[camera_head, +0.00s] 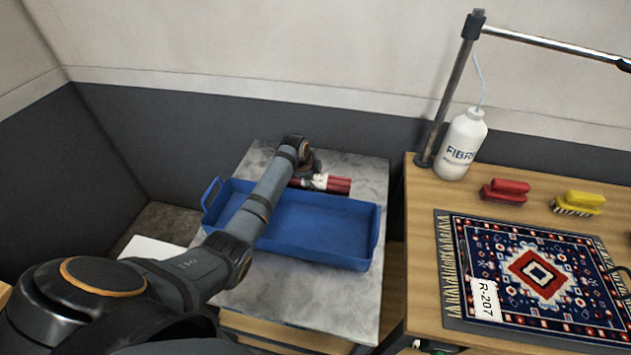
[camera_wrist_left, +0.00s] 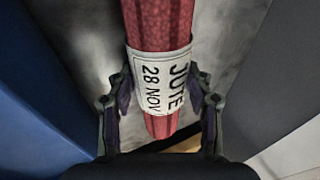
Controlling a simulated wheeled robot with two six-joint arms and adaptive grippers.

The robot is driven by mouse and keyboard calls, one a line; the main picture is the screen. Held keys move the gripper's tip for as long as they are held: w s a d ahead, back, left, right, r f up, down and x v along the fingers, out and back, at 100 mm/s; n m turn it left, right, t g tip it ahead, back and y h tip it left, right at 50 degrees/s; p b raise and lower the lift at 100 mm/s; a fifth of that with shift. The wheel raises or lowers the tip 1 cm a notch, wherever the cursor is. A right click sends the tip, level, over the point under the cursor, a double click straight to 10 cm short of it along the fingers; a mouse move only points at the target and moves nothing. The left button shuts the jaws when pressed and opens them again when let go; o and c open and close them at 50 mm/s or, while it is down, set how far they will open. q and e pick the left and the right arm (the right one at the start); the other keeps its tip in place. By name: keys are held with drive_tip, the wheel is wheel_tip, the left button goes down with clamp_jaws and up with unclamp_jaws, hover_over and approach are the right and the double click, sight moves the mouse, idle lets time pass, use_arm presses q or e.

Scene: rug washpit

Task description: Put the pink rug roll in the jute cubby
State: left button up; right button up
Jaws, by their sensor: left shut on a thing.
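The pink rug roll (camera_head: 339,185) lies on the grey stone-topped table, just behind the blue tub, in the head view. It looks deep pinkish red and has a white paper band. In the left wrist view the roll (camera_wrist_left: 160,24) runs between the fingers, and its band reads "JUTE 28 NOV". My left gripper (camera_head: 308,168) reaches over the tub and is shut on the roll near the band; it also shows in the left wrist view (camera_wrist_left: 161,88). Its fingertips are mostly hidden in the head view. The jute cubby and my right gripper are not in view.
The blue tub (camera_head: 318,232) stands on the stone-topped table (camera_head: 360,172) in front of the roll, under my left arm. On the wooden table (camera_head: 424,215) at right are a patterned rug (camera_head: 540,270), white bottle (camera_head: 462,145), red brush (camera_head: 505,191) and yellow brush (camera_head: 578,202). A grey wall stands behind.

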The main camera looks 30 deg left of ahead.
use_arm(q)
wheel_tip(320, 180, up, 3)
drive_tip(key=shift+w+b, duration=0.15)
drive_tip(key=shift+b, duration=0.45)
drive_tip(key=s+r+b, duration=0.1)
drive_tip(key=s+r, duration=0.9)
drive_tip(key=s, duration=0.4)
drive_tip(key=shift+s+a, duration=0.1)
drive_tip(key=shift+a, duration=0.05)
